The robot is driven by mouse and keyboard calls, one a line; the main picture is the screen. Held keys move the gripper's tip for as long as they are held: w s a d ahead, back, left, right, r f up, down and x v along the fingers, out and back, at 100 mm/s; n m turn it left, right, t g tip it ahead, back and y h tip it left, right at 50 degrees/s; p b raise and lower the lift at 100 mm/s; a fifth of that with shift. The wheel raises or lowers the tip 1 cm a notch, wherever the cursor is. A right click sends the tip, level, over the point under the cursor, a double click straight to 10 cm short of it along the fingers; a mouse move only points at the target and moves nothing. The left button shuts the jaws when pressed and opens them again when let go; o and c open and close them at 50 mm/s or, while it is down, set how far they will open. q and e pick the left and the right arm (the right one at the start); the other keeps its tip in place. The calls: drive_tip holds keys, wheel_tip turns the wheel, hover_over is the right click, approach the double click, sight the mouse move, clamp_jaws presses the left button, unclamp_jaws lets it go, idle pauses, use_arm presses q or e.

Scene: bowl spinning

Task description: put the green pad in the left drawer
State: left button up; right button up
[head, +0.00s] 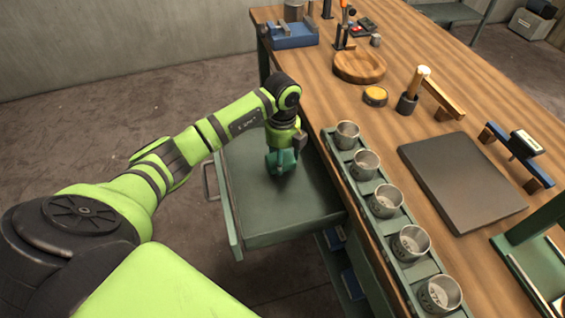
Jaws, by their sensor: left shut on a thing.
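The left drawer (236,216) is a grey-green drawer pulled open from the left side of the workbench. My left gripper (281,168) points down into the open drawer, near its bench-side end. It is shut on a small dark teal-green thing, which looks like the green pad (279,159). The pad is low over the drawer floor; I cannot tell whether it touches the floor. The wrist and fingers hide part of it. The rest of the drawer floor looks bare. My right gripper is not in view.
A green rack (414,267) with several metal cups runs along the bench edge right of the drawer. A wooden bowl (359,67), a yellow-topped tin (375,96), a mallet (413,89) and a dark flat plate (461,181) stand on the bench (320,95).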

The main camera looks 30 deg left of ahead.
use_arm(q)
drive_tip(key=shift+f, duration=1.6)
drive_tip(key=shift+f, duration=0.2)
drive_tip(key=o, duration=1.1)
drive_tip(key=shift+r, duration=0.1)
wheel_tip(320, 180, up, 12)
drive_tip(key=shift+r+b, duration=0.15)
drive_tip(key=shift+b, duration=0.25)
